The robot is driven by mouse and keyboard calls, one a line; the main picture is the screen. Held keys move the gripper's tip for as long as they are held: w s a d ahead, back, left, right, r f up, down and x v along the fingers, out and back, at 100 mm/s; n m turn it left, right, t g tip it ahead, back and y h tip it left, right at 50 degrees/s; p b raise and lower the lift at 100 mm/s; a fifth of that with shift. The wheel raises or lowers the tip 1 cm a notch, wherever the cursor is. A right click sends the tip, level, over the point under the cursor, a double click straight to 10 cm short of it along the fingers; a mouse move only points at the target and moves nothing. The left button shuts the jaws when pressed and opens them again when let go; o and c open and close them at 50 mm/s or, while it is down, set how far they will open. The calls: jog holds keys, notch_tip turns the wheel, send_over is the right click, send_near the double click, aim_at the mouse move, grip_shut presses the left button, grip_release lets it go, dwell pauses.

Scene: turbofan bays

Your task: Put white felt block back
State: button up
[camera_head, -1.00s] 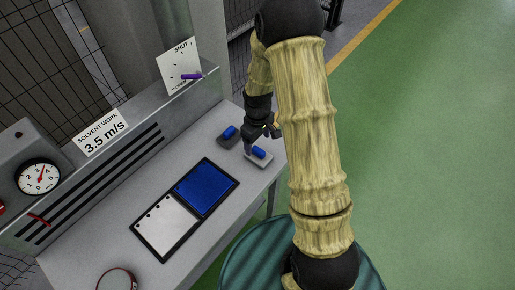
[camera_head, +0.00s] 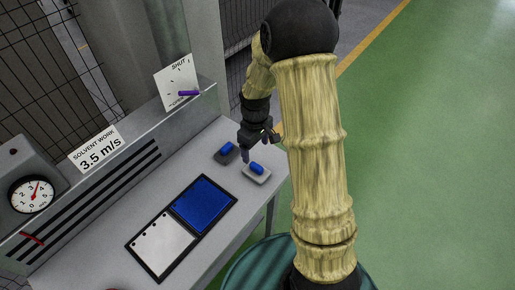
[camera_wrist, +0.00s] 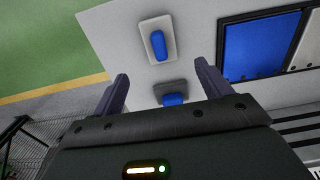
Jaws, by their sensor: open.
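The white felt block (camera_head: 257,173), pale with a blue grip on top, rests on the grey bench near its right end. It also shows at the top of the wrist view (camera_wrist: 146,28). A dark grey block (camera_head: 224,157) with a similar blue grip sits just behind it. In the wrist view the dark block (camera_wrist: 170,87) is partly hidden by my gripper housing. My gripper (camera_head: 246,154) is open and empty above the bench, close to both blocks. In the wrist view its fingers (camera_wrist: 162,74) are spread, with the white block beyond the fingertips.
A black-framed tray (camera_head: 158,274) holds a blue panel (camera_head: 203,204) and a white panel (camera_head: 163,247) on the bench. A raised console (camera_head: 140,150) with slots, a gauge (camera_head: 33,194) and a "SOLVENT WORK 3.5 m/s" sign (camera_head: 97,149) runs behind. Green floor (camera_head: 440,150) lies open at right.

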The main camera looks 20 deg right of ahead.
jog(key=s+r+m+t, duration=0.2)
jog(key=s+r+m, duration=0.5)
jog(key=s+r, duration=0.3)
jog(key=s, duration=0.4)
jog(key=shift+s+t, duration=0.3)
jog(key=shift+d, duration=0.1)
